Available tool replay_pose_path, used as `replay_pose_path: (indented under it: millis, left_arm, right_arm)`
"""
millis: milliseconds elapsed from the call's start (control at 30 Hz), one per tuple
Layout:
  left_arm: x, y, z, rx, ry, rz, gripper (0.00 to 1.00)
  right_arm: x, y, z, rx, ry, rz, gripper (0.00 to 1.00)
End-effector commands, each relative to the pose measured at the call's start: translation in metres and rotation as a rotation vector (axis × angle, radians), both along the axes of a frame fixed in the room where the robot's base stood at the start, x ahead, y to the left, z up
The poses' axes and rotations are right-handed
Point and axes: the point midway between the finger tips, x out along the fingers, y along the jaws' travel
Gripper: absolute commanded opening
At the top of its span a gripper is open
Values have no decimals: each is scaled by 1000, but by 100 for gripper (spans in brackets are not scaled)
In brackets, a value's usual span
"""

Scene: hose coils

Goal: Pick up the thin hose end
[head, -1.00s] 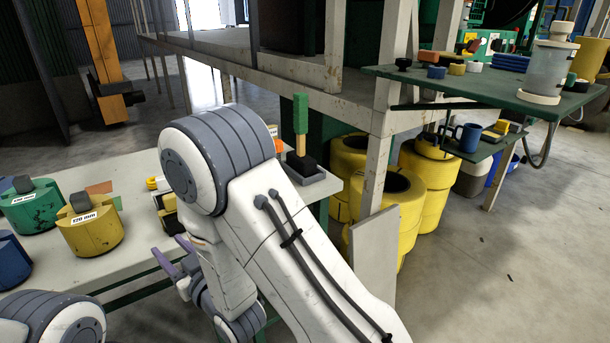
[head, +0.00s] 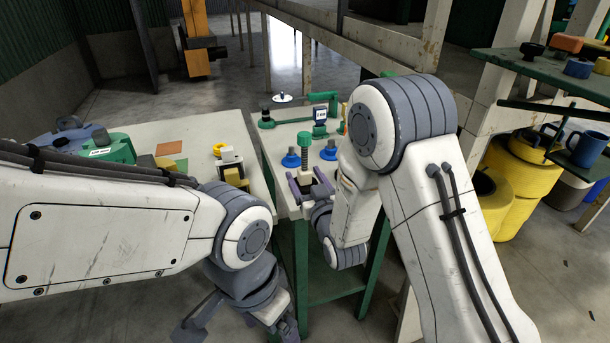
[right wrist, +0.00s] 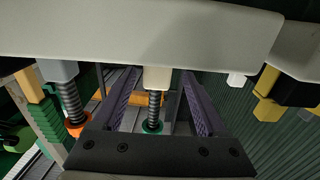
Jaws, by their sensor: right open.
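My right gripper (head: 307,182) is open at the near edge of the smaller pale table, its purple fingers pointing away. In the right wrist view its fingers (right wrist: 160,82) stand apart on either side of a thin dark coiled hose (right wrist: 154,103) with a cream block and a green ring at its ends. I cannot tell whether they touch it. A thicker dark coil (right wrist: 70,102) with an orange ring is left of the fingers. In the head view an upright green-topped piece (head: 304,141) stands just beyond the right fingers. My left gripper (head: 218,318) is low in the head view, partly hidden.
Blue round pieces (head: 291,158) and a green fixture (head: 300,118) stand on the smaller table. A larger pale table (head: 215,126) to the left holds green and yellow pieces. Yellow drums (head: 512,185) and a green shelf (head: 545,72) are on the right.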

Motion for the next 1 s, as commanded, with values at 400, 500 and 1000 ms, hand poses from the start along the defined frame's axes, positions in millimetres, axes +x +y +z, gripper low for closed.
replay_pose_path:
  millis: [400,500,1000]
  left_arm:
    - [0,0,9,0,0,0,91]
    - [0,0,9,0,0,0,91]
    - [0,0,9,0,0,0,91]
  right_arm:
    - [42,9,1,0,-1,0,75]
    - [42,9,1,0,0,1,75]
    - [42,9,2,1,-3,1,0]
